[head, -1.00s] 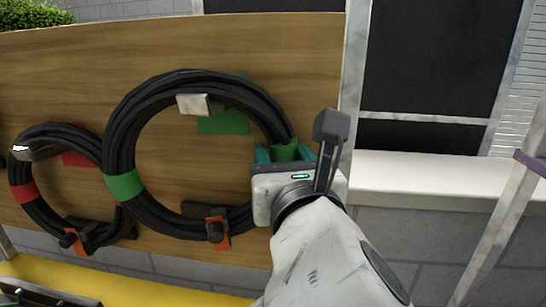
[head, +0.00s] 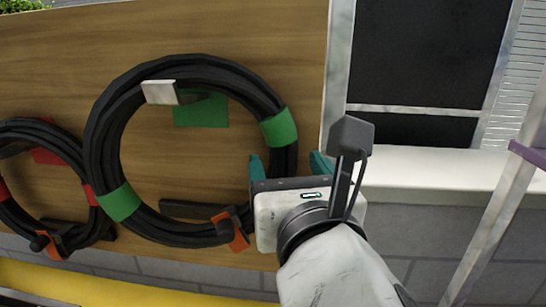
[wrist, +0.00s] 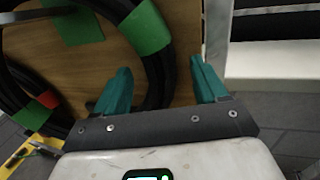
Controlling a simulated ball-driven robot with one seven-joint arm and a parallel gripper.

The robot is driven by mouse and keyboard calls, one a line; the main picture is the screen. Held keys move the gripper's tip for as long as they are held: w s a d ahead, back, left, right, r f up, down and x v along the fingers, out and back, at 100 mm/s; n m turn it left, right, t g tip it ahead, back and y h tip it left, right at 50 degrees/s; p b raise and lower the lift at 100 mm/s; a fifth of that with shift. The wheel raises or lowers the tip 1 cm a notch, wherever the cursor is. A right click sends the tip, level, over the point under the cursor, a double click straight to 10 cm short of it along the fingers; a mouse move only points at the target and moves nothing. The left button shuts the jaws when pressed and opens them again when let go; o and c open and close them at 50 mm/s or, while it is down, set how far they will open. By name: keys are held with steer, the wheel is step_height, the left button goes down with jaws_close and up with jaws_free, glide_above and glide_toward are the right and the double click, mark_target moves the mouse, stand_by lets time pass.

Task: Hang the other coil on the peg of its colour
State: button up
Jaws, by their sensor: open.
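The black coil with green bands (head: 104,128) hangs on a pale metal peg (head: 160,92) in front of a green patch (head: 203,110) on the wooden board. The smaller black coil with red bands (head: 84,165) hangs at the left by a red patch (head: 46,156). My gripper (head: 289,165) is open and empty at the lower right of the green-banded coil. In the wrist view its teal fingers (wrist: 160,85) are spread, and the coil's right side with a green band (wrist: 146,28) shows between and beyond them. Whether a finger touches the coil cannot be told.
Two dark holders with orange parts (head: 230,230) sit on the board below the coils. A white ledge (head: 430,180) and a pale post with a purple band (head: 495,215) stand to the right. A yellow surface (head: 120,285) lies below.

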steer(key=s+r+p, duration=0.1)
steer(key=s+p, duration=0.3)
steer(key=s, duration=0.4)
steer(key=shift+s+a+r+n+y, duration=0.15)
steer(key=shift+s+n+y, duration=0.15)
steer(key=shift+s, duration=0.1)
